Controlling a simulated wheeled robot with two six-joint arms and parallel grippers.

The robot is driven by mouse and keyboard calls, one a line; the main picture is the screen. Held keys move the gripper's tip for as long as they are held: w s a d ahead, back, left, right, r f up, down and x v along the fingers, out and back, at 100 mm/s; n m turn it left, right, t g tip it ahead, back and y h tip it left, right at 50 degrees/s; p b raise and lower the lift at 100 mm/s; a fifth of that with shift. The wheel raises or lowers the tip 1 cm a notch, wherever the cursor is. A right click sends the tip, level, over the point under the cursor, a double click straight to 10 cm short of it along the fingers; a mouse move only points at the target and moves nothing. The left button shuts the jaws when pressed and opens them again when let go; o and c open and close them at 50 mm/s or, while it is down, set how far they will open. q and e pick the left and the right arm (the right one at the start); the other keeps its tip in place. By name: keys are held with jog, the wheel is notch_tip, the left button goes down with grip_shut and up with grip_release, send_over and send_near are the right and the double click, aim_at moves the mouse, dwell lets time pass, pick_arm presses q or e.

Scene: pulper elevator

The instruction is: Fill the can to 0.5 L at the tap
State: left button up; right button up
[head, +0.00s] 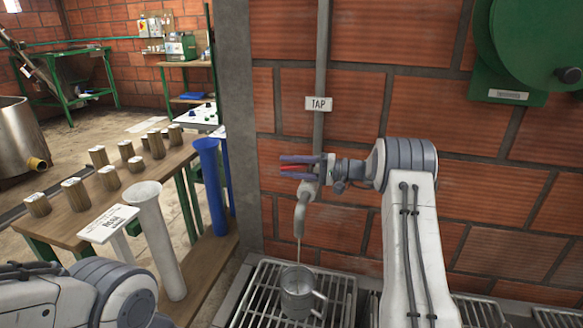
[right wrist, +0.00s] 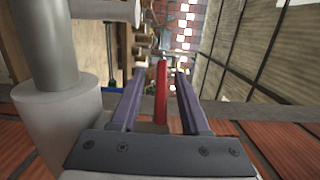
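The tap (head: 301,212) comes out of the pipe on the brick wall, under a sign reading TAP. Its red lever (head: 296,168) lies between the fingers of my right gripper (head: 297,166). In the right wrist view the red lever (right wrist: 161,92) has a gap to each finger of the open right gripper (right wrist: 159,95). A thin stream runs from the spout down toward the metal can (head: 296,294). The can stands upright on the grate, under the spout. The water level inside cannot be made out. My left arm shows at the lower left; its gripper is out of view.
The slatted metal grate (head: 252,296) lies under the can. A white tube (head: 157,240) and a blue tube (head: 212,185) stand nearby. A green machine (head: 530,45) hangs at upper right.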

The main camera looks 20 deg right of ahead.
jog(key=shift+d, duration=0.15)
jog(key=v, duration=1)
jog(key=shift+b, duration=0.35)
jog(key=shift+s+d, duration=0.1)
jog(key=s+a+n+g+h, duration=0.15)
jog(key=a+g, duration=0.35)
jog(key=a, duration=0.9)
jog(key=s+a+f+n+g+h, duration=0.25)
jog(key=s+a+g+h, duration=0.2)
jog(key=s+a, duration=0.9)
jog(key=s+a+f+n+h, duration=0.15)
jog(key=s+n+h, duration=0.3)
jog(key=s, duration=0.75)
jog(key=s+a+f+n+h, duration=0.1)
jog(key=s+f+n+h, duration=0.3)
jog(key=s, duration=0.8)
notch_tip(320, 180, up, 15)
jog(key=p, duration=1.4)
jog(key=shift+w+a+n+t, duration=0.2)
jog(key=shift+w+n+t, duration=0.15)
jog(key=shift+w, duration=0.1)
